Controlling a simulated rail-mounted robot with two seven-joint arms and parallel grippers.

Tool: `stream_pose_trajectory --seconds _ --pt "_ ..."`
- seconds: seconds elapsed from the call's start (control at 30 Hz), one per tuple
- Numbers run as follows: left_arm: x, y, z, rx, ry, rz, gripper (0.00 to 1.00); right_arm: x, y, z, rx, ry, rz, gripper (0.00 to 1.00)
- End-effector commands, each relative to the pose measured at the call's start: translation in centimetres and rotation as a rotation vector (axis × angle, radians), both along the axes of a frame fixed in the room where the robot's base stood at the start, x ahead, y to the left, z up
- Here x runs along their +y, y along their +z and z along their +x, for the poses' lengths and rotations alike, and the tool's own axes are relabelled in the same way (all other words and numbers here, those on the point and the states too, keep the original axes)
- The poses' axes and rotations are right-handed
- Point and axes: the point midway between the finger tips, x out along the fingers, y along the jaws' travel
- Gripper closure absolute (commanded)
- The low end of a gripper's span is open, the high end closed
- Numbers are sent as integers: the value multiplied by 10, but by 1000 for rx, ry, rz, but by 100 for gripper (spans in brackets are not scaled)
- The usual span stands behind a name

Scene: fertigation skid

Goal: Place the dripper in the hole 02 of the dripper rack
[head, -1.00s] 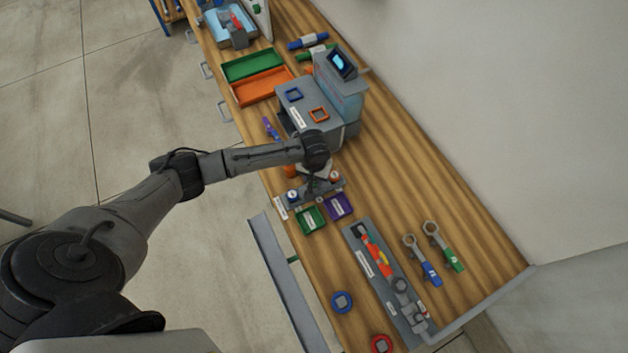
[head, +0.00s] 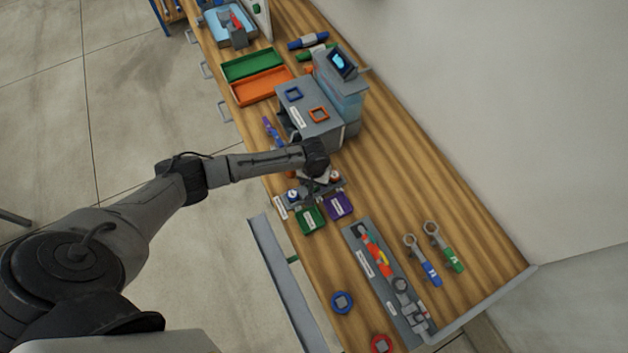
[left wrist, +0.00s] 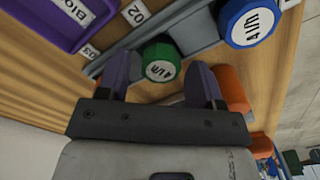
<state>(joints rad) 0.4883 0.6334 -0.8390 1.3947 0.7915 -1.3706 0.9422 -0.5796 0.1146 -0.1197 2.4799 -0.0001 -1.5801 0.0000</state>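The grey dripper rack (left wrist: 200,47) lies under my left gripper, with labels 02 (left wrist: 135,12) and 03 (left wrist: 90,50) along its side in the left wrist view. A green dripper (left wrist: 160,60) marked "4 l/h" stands in line with label 02, between my left gripper's fingers (left wrist: 160,78). The fingers are spread, with narrow gaps to the cap. Its lower part is hidden, so how deep it sits cannot be told. A blue dripper (left wrist: 252,24) stands one place over. In the head view the left gripper (head: 316,180) is above the rack, mostly hidden by the wrist. My right gripper is out of view.
Purple (head: 340,206) and green (head: 310,220) bins stand beside the rack. A grey machine (head: 318,120) stands behind it. A tool tray (head: 405,325) and two ring-ended tools (head: 430,272) lie to the right. An orange object (left wrist: 230,88) is close to one finger.

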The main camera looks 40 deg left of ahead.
Motion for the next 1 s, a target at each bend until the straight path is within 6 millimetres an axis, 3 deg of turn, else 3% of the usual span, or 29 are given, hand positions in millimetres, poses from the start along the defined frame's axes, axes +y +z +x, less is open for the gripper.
stream_pose_trajectory --seconds 0.37,0.8,1.0 --pt "0 10 0 0 0 -1 39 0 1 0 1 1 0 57" --pt "0 88 1 -3 -1 -1 39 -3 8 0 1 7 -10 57" --pt "0 111 1 0 1 -1 39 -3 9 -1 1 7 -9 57"
